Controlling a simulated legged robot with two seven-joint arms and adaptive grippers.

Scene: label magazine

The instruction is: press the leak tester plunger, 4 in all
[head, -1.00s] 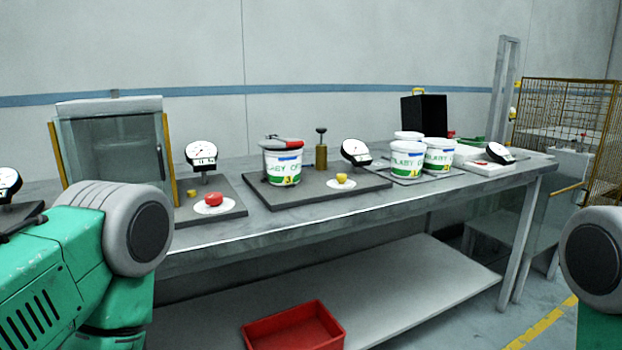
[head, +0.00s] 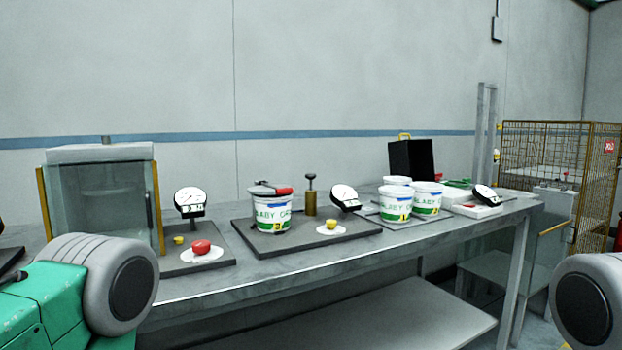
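A brass cylinder with a dark round knob on a thin stem, which looks like the leak tester plunger (head: 310,198), stands upright at the back of a dark grey base plate (head: 290,245). The knob is raised above the cylinder. A white tub (head: 271,214) with a green and blue label stands on the same plate, with a dark and red handle-like piece (head: 272,189) across its top. A dial gauge (head: 345,198) and a yellow button (head: 331,224) on a white disc are to the right. Neither gripper shows; only parts of my arms appear at the lower corners, apart from the tester.
A glass-fronted cabinet (head: 103,195) stands at the left. Beside it are another gauge (head: 190,201) and a red button (head: 201,247). More white tubs (head: 427,199), a black box (head: 411,160) and a wire cage (head: 545,160) are to the right. The bench front edge is clear.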

